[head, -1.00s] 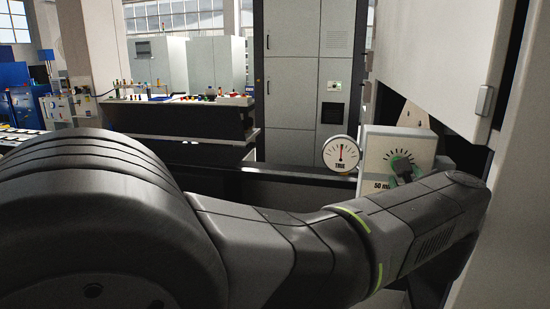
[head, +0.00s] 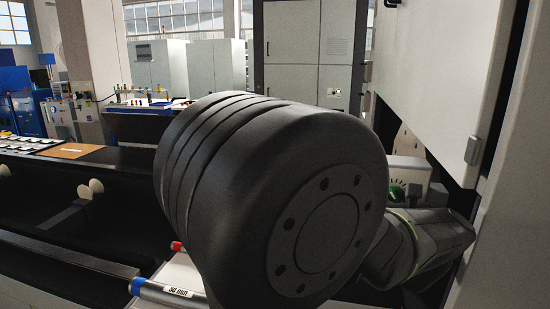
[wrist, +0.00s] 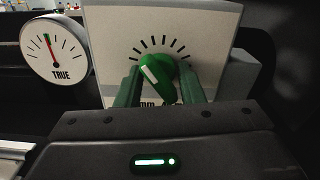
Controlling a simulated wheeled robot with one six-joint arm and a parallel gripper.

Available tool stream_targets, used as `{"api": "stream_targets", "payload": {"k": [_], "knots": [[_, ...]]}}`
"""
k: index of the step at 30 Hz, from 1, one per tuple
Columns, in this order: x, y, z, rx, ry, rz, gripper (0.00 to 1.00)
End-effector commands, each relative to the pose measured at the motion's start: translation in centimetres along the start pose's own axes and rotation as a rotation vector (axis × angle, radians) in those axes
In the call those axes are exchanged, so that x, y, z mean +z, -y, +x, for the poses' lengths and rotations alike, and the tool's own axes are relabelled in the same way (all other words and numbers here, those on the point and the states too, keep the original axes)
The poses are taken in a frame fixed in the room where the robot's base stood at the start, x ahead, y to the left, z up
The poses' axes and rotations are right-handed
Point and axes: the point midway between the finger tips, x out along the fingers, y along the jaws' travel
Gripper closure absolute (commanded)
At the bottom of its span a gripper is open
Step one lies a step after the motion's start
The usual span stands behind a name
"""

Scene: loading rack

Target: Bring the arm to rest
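In the wrist view my gripper (wrist: 161,68) is open, with its two green fingers on either side of a green knob (wrist: 157,72). Panel shows between the fingers and the knob, so I see no firm hold. The knob has a white pointer mark that leans up and left, and sits on a pale dial box (wrist: 105,30) with black tick marks. In the head view the dial box (head: 408,166) and knob (head: 396,192) show partly at right, behind my arm. My large dark arm joint fills the middle there and my fingers are hidden.
A round gauge (wrist: 55,50) marked TRUE stands left of the dial box, its needle near upright. A cylinder labelled 50 mm (head: 172,291) and a red-ended one (head: 178,248) lie close to my arm. A white cabinet (head: 437,75) hangs at upper right.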

Motion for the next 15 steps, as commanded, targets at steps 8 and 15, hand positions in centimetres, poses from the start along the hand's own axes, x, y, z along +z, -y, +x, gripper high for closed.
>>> {"api": "stream_targets", "payload": {"k": [8, 15], "knots": [[0.4, 0.1, 0.0, -0.001, -0.003, 0.191, 0.65], [0.0, 0.1, -3.2, -0.004, 0.003, 0.219, 0.65]]}}
